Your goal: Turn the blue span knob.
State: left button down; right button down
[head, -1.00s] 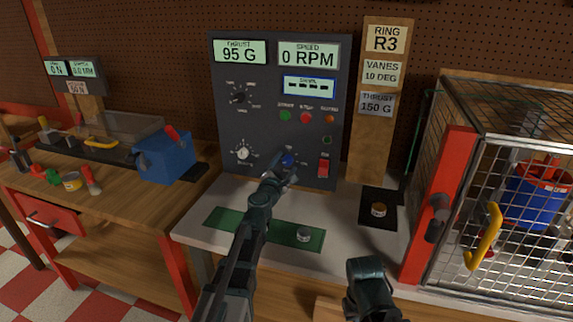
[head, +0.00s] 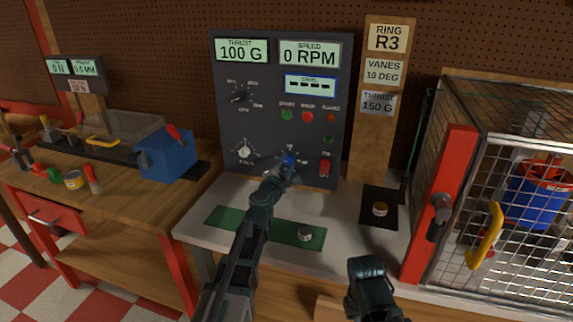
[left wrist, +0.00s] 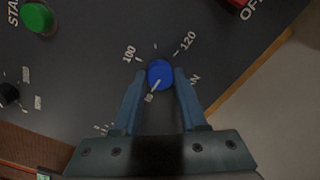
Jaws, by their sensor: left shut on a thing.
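The blue span knob (head: 289,160) sits low on the dark control panel (head: 225,100), right of the white knob. My left gripper (head: 285,172) is at the panel with its fingers on the blue knob. In the left wrist view the blue knob (left wrist: 160,74) lies between the two fingertips (left wrist: 160,84), with marks 100 and 120 around it. The thrust display (head: 241,50) reads 100 G and the speed display (head: 309,54) reads 0 RPM. My right gripper (head: 368,275) shows at the bottom; its fingers cannot be made out.
A wire cage (head: 505,200) with a red post and yellow handle stands at right. A green mat (head: 270,229) and a black pad (head: 367,212) lie on the grey bench. A wooden post with labels (head: 370,140) stands beside the panel. A blue box (head: 170,157) is on the left bench.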

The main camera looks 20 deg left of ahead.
pick_arm(q)
jog(key=shift+m, duration=1.2)
jog(key=shift+c, duration=2.2)
grip_release()
jog(key=shift+s, duration=0.15)
